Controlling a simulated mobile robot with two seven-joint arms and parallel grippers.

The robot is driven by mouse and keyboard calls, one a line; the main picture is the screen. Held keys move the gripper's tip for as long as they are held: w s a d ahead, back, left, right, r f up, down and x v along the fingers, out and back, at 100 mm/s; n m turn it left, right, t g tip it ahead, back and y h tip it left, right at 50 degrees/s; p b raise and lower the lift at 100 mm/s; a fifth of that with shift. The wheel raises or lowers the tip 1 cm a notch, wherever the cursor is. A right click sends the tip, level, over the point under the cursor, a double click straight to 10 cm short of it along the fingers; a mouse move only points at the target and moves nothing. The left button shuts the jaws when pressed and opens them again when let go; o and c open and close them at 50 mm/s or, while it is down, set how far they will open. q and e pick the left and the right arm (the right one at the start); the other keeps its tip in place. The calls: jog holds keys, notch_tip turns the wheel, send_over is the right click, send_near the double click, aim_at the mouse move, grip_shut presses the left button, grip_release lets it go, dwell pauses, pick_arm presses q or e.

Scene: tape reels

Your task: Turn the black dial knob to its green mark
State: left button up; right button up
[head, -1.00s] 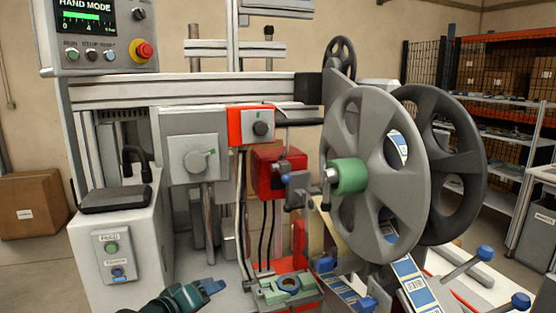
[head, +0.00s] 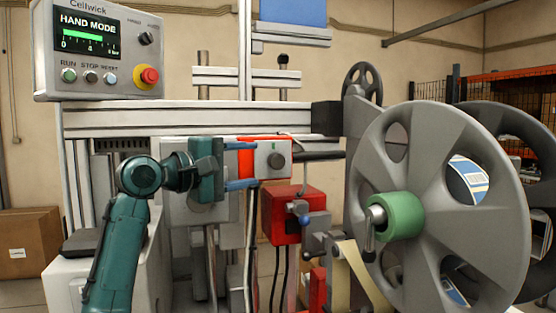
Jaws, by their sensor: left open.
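The black dial knob (head: 276,160) is on the light grey face of a red-sided box (head: 247,158) at the middle of the machine. A small green mark (head: 273,146) shows just above the knob. My left gripper (head: 256,165) is open, its two blue fingers one above the other and pointing right. The fingertips are just left of the knob in the picture, with nothing between them. I cannot tell how far they are from the box face in depth. The knob's pointer is too small to read. My right gripper is not in view.
A large grey reel (head: 440,160) with a green hub (head: 402,217) fills the right side. A red block (head: 290,215) sits below the dial. A control panel (head: 98,48) hangs at upper left. My left arm covers much of the grey box (head: 222,208) left of the dial.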

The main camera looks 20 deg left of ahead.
aim_at(270, 161)
pick_arm(q)
jog(key=p+x, duration=0.1)
jog(key=x, duration=0.5)
jog(key=shift+w+d, duration=0.2)
jog(key=shift+w, duration=0.1)
jog(key=shift+x, duration=0.75)
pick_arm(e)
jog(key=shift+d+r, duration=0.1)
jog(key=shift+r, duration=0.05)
pick_arm(q)
jog(key=c, duration=1)
jog(key=shift+f, duration=0.1)
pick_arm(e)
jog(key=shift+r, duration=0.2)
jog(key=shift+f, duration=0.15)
